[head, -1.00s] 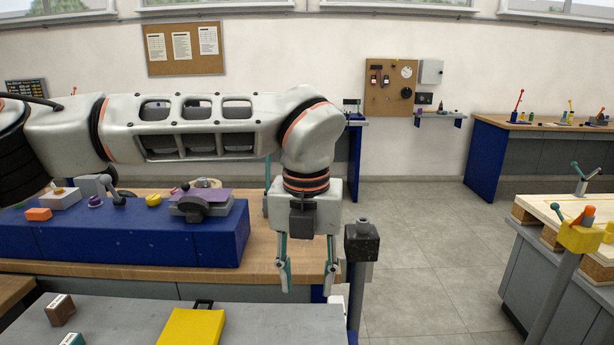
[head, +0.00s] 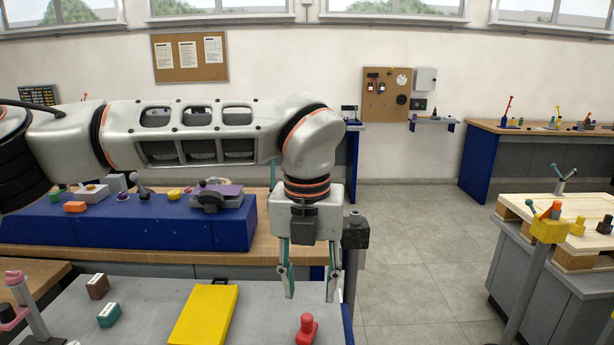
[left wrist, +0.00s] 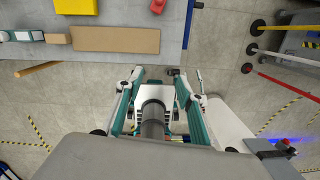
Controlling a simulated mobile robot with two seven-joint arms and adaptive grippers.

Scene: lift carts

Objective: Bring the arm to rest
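My left arm (head: 190,135) reaches in from the left in the head view and bends down at the wrist. My left gripper (head: 311,290) points down with its two teal-edged fingers apart and nothing between them. It appears over the right end of a grey table (head: 145,310), close to a red knobbed object (head: 306,330) in the picture; the height gap cannot be told. In the left wrist view the fingers of the left gripper (left wrist: 158,80) are also spread, above floor beside the table edge. My right gripper is not in view.
The grey table bears a yellow block (head: 205,312), a brown block (head: 98,287) and a teal block (head: 110,315). Behind is a workbench with a blue panel (head: 130,225). At right stands a cart with wooden planks (head: 585,215). Clear floor (head: 420,260) lies between.

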